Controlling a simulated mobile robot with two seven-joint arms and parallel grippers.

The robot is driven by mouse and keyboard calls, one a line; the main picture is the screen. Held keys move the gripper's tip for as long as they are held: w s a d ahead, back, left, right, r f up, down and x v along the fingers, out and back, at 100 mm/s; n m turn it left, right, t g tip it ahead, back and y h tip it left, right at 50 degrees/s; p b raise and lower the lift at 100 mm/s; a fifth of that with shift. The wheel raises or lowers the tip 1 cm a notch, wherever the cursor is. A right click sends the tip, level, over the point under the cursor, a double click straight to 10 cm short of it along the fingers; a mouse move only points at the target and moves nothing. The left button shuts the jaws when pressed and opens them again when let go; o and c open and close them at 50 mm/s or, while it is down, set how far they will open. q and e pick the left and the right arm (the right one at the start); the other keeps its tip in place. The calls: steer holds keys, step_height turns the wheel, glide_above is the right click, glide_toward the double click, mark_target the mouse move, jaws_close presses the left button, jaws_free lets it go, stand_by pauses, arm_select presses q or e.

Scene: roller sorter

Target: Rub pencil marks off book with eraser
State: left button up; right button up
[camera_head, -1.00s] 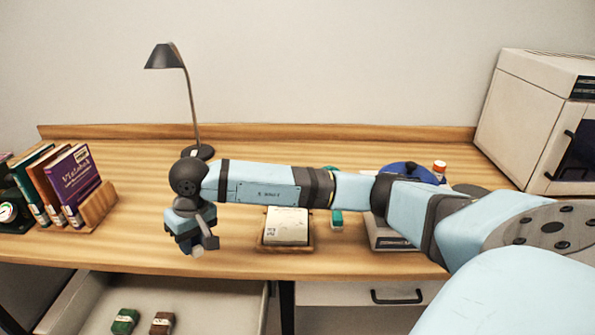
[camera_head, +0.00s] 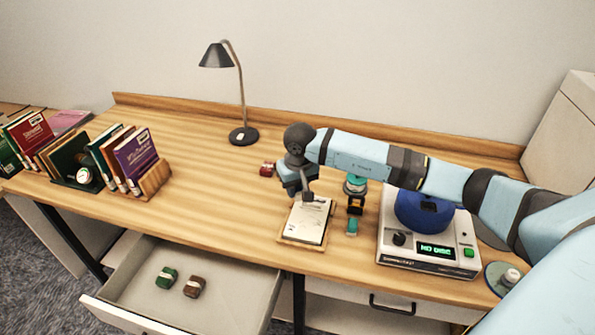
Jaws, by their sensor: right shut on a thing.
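A light book or pad (camera_head: 311,221) lies on a wooden tray (camera_head: 301,243) near the desk's front edge; faint dark marks show on its page. My right gripper (camera_head: 307,196) hangs at the book's far left edge, pointing down. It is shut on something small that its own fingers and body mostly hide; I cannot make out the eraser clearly. Whether the held thing touches the page cannot be told. My left gripper is not in view.
A device (camera_head: 430,258) with a blue top reads "NO DISC" to the right. Small green-topped items (camera_head: 352,226) stand beside the book. A lamp (camera_head: 243,135), bookends with books (camera_head: 135,155) and an open drawer (camera_head: 190,305) are left. The desk's middle left is clear.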

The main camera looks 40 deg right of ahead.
steer(key=shift+d+f+b, duration=0.1)
steer(key=shift+f+b, duration=0.25)
steer(key=shift+f, duration=0.4)
steer(key=shift+f+b, duration=0.65)
steer(key=shift+f, duration=1.1)
